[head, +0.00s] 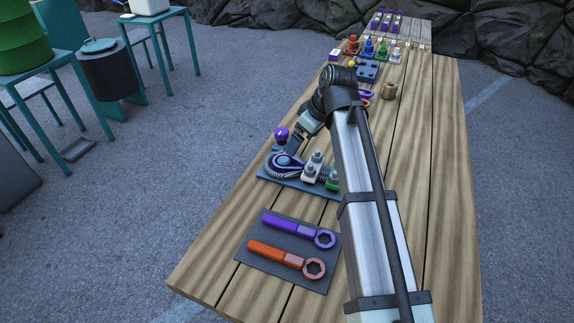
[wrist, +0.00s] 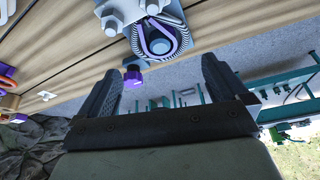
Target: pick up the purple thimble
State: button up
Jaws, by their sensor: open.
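A small purple piece (head: 281,134), which looks like the thimble, stands near the table's left edge, just behind the cable reel. It also shows in the wrist view (wrist: 133,80), between the fingers and closer to the left one. My gripper (head: 298,140) is open and empty, just right of the purple piece in the head view. In the wrist view its two dark fingers (wrist: 162,78) stand wide apart. I cannot tell how far the purple piece is from the fingertips.
The cable reel (head: 285,165) sits on a blue plate with grey and green bolted blocks (head: 315,165). A dark mat (head: 270,271) holds a purple and an orange wrench in front. Coloured blocks (head: 367,70) and a tan cup (head: 389,91) stand farther back. The table's right side is clear.

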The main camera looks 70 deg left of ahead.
send_over(289, 162)
jog(key=d, duration=0.2)
jog(key=f, duration=0.7)
jog(key=shift+w+d+f, duration=0.15)
jog(key=shift+w+f, duration=0.1)
jog(key=shift+f, duration=0.1)
jog(key=shift+a+x, duration=0.15)
jog(key=shift+x, duration=1.2)
jog(key=shift+a+x, duration=0.15)
jog(key=shift+x, duration=1.15)
jog(key=shift+w, duration=0.2)
jog(key=c, duration=1.3)
jog(key=shift+o, duration=0.2)
jog(key=shift+r, duration=0.1)
